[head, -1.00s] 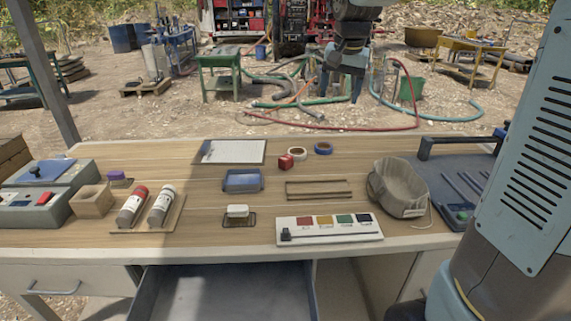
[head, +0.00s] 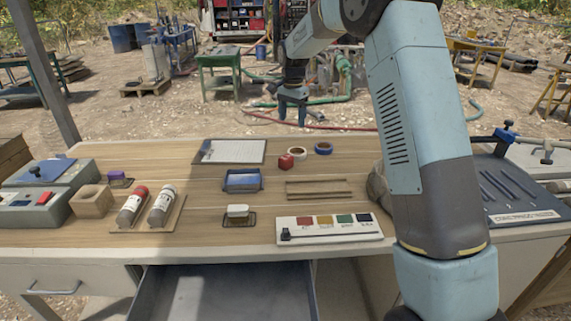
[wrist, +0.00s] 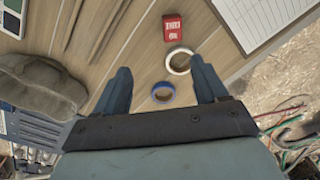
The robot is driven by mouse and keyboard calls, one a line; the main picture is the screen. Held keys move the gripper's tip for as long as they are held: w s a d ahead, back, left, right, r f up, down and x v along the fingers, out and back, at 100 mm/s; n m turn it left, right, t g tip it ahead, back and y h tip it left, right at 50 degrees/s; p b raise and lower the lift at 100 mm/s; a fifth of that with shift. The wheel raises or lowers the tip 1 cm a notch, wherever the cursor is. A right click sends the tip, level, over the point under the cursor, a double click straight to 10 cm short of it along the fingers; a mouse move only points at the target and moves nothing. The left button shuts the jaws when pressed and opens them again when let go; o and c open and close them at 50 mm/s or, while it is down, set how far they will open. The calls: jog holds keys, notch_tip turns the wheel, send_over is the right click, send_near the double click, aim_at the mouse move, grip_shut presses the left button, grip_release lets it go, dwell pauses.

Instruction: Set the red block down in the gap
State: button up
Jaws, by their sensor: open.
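The red block (head: 286,161) sits on the workbench (head: 200,195), just left of a white tape roll (head: 297,153). In the wrist view the red block (wrist: 172,28) shows label marks on its face. In the wrist view my gripper's fingers (wrist: 160,70) are spread, with the block past the fingertips. Two thin wooden strips (head: 318,194) lie parallel on the bench right of the block, with an empty gap between them.
A blue tape roll (head: 323,148) lies beside the white one. A grey cloth bag (wrist: 40,82) is right of the strips, mostly behind my arm in the head view.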

send_over(286, 157)
notch_tip(286, 157, down, 4)
jog(key=shift+m+g, duration=0.3)
jog(key=shift+m, duration=0.2)
jog(key=f, duration=1)
jog(key=shift+a, duration=0.25)
jog(key=shift+s+d+f, duration=0.1)
jog(key=shift+f, duration=1.2)
jog(key=shift+d+f, duration=0.1)
jog(key=shift+f, duration=1.15)
jog(key=c, duration=1.1)
